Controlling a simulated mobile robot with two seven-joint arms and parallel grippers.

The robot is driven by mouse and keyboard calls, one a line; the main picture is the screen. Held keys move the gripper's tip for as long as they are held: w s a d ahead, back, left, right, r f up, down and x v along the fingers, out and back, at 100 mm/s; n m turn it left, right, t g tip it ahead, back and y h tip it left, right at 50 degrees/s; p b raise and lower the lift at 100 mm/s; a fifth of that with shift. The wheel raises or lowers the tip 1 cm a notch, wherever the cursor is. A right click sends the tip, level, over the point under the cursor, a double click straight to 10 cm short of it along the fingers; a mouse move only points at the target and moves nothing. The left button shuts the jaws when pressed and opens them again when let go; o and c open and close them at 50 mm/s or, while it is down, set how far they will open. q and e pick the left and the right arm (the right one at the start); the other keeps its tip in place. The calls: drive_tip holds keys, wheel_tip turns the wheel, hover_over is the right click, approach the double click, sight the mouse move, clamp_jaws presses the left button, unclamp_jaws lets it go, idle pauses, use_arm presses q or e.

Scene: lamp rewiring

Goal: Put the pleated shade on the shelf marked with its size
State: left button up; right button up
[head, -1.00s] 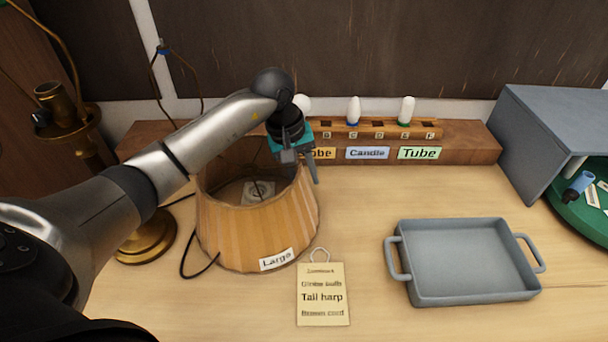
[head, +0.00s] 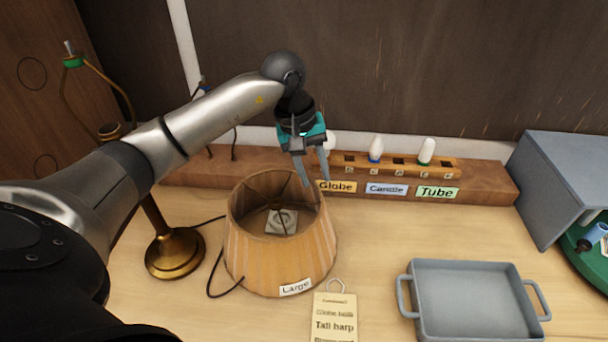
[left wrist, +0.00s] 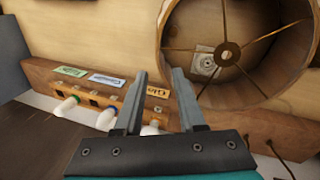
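The pleated shade (head: 280,258) is tan, stands upright on the bench and bears a "Large" label (head: 296,288). Its open top shows a ring and spokes, also visible in the left wrist view (left wrist: 175,35). My left gripper (head: 317,184) is open and empty near the shade's right rear rim. In the left wrist view its fingers (left wrist: 160,75) are apart with nothing between them, and the shade lies to their right. Contact with the rim cannot be told. My right gripper is out of view. No shelf with a size mark shows.
A brass lamp (head: 175,255) with a cord stands left of the shade. Behind is a bulb rack (head: 430,168) labelled Globe, Candle and Tube. A tag (head: 334,318) lies in front, a grey tray (head: 405,298) at right, and a grey box (head: 570,175) at far right.

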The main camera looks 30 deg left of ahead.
use_arm(q)
drive_tip(key=s+a+r+n+t+y+b, duration=0.1)
drive_tip(key=s+a+r+n+b, duration=0.15)
drive_tip(key=n, duration=0.75)
drive_tip(key=s+a+r+n+t+y+b, duration=0.1)
drive_tip(key=s+n+y+b, duration=0.2)
drive_tip(key=n, duration=0.8)
drive_tip(key=s+a+r+n+b, duration=0.15)
drive_tip(key=n+b, duration=0.25)
drive_tip(key=n, duration=0.6)
drive_tip(key=x, duration=0.6)
drive_tip(key=b+x, duration=0.1)
drive_tip(key=x, duration=0.2)
drive_tip(key=shift+d+f, duration=0.3)
drive_tip(key=shift+f, duration=0.05)
drive_tip(key=x, duration=0.5)
drive_tip(key=shift+w+d+f, duration=0.1)
drive_tip(key=shift+w+f, duration=0.05)
drive_tip(key=shift+f, duration=0.15)
drive_tip(key=shift+c, duration=0.3)
